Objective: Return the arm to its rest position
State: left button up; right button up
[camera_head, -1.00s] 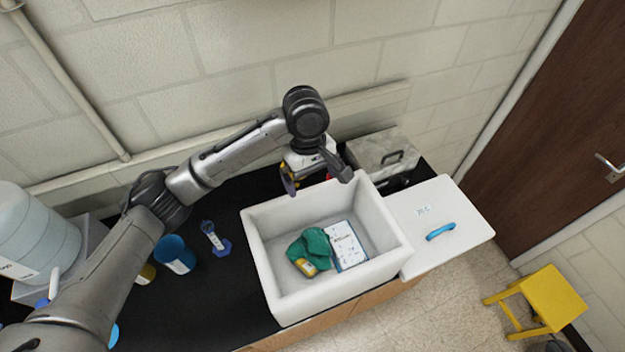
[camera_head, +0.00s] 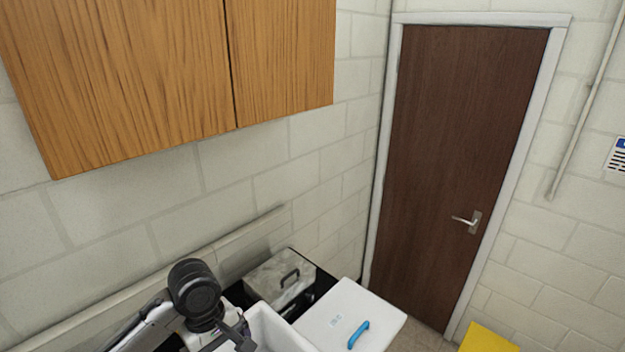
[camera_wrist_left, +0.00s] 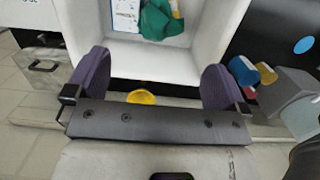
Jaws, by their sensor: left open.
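My left arm (camera_head: 196,296) shows at the bottom left of the head view, with its gripper mostly cut off by the lower edge. In the left wrist view my left gripper (camera_wrist_left: 156,78) has its two purple fingers wide apart, with nothing gripped between them. Beyond the fingers is the white open box (camera_wrist_left: 205,45); its rim also shows in the head view (camera_head: 277,332). Inside lie a green cloth (camera_wrist_left: 160,22) and a white and blue printed item (camera_wrist_left: 124,14). My right gripper is in neither view.
A grey metal box with a handle (camera_head: 277,275) and a white lid with a blue handle (camera_head: 340,310) stand right of my arm. Wooden cupboards (camera_head: 130,70) hang above. A brown door (camera_head: 450,160) is at the right. A blue cup (camera_wrist_left: 242,70) shows in the wrist view.

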pick_arm(q)
jog(key=w+d+r+m+t, duration=0.1)
jog(key=w+r+m+t, duration=0.2)
jog(key=r+m+t, duration=1.15)
jog(key=s+a+f+n+g+y, duration=0.1)
jog(key=s+a+f+g, duration=0.15)
jog(key=s+f, duration=0.7)
jog(key=s+a+f+n+g, duration=0.2)
jog(key=s+a+f, duration=0.2)
jog(key=s+f, duration=0.55)
jog(key=s+f+g, duration=0.5)
jog(key=s+f, duration=1)
jog(key=f, duration=0.1)
jog(key=shift+d+f, duration=0.25)
jog(key=shift+d, duration=0.1)
